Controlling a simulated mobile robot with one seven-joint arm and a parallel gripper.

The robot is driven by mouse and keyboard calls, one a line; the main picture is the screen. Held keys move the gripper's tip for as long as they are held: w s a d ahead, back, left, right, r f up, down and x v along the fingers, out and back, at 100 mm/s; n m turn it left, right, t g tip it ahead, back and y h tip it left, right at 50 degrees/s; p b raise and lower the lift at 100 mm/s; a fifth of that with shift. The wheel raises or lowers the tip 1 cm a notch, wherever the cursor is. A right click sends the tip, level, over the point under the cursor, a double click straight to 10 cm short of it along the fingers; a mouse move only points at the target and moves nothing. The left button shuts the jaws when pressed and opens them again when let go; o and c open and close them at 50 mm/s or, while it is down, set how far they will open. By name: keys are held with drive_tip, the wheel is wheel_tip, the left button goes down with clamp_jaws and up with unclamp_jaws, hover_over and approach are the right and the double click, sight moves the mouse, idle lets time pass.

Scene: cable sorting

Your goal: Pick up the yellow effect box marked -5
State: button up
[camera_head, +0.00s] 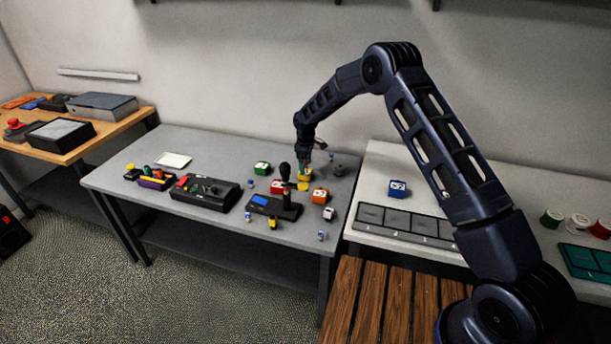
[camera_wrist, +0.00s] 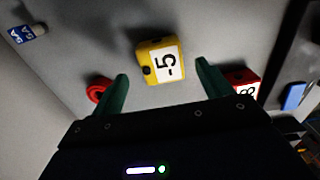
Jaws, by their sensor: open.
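The yellow effect box (camera_wrist: 151,66), with a white label reading -5, lies on the grey table and shows between and just beyond my fingertips in the wrist view. My gripper (camera_wrist: 161,72) is open, with one green finger on each side of the box's near end; I cannot tell whether either touches it. In the head view my gripper (camera_head: 305,168) is low over the back right of the grey table (camera_head: 215,150), above a yellow item (camera_head: 304,185), partly hidden there by the gripper.
A red box (camera_wrist: 246,80) sits close beside the right finger, and a red round thing (camera_wrist: 98,88) beside the left finger. Green (camera_head: 262,168), orange (camera_head: 320,196) and white (camera_head: 329,213) boxes stand nearby. A black device (camera_head: 205,192) is farther left. A blue box (camera_head: 397,188) is on the right table.

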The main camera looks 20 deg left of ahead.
drive_tip(key=shift+s+f, duration=0.1)
drive_tip(key=shift+f, duration=1.85)
drive_tip(key=c, duration=1.1)
drive_tip(key=shift+c, duration=0.2)
drive_tip(key=shift+r, duration=0.1)
